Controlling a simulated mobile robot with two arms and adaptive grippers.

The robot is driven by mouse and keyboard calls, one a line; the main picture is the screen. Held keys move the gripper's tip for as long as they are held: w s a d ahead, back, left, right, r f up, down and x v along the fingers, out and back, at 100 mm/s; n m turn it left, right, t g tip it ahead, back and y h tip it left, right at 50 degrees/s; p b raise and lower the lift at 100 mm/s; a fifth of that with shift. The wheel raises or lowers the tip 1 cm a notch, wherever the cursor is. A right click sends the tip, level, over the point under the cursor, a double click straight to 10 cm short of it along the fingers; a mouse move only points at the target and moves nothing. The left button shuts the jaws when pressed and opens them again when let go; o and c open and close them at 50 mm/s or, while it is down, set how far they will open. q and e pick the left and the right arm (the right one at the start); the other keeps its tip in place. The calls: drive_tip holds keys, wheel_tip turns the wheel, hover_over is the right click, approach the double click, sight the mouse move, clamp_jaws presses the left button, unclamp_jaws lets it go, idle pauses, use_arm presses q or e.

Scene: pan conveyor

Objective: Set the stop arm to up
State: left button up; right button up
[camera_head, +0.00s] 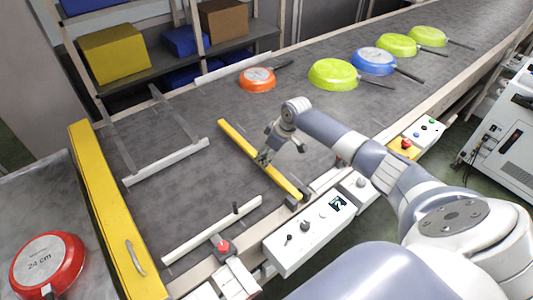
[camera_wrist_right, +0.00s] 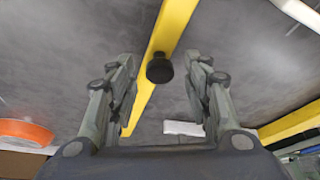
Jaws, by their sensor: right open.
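The stop arm (camera_head: 234,137) appears to be the long yellow bar lying low and diagonally across the grey conveyor belt. In the right wrist view the yellow bar (camera_wrist_right: 173,27) runs between my fingers and carries a round black knob (camera_wrist_right: 159,68). My right gripper (camera_head: 281,153) is over the bar's middle, pointing down. Its fingers are open, one on each side of the knob, in the wrist view (camera_wrist_right: 160,66). No contact with the knob shows. In the head view the knob is hidden by my gripper. My left gripper is out of view.
An orange pan (camera_head: 257,80), green pan (camera_head: 333,74) and blue pan (camera_head: 373,61) stand upstream on the belt. A control box (camera_head: 305,235) and red button (camera_head: 223,246) line the near edge. A yellow gate (camera_head: 105,215) and red pan (camera_head: 47,262) are at left.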

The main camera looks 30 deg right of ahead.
drive_tip(key=shift+f, duration=0.15)
drive_tip(key=shift+w, duration=0.1)
clamp_jaws()
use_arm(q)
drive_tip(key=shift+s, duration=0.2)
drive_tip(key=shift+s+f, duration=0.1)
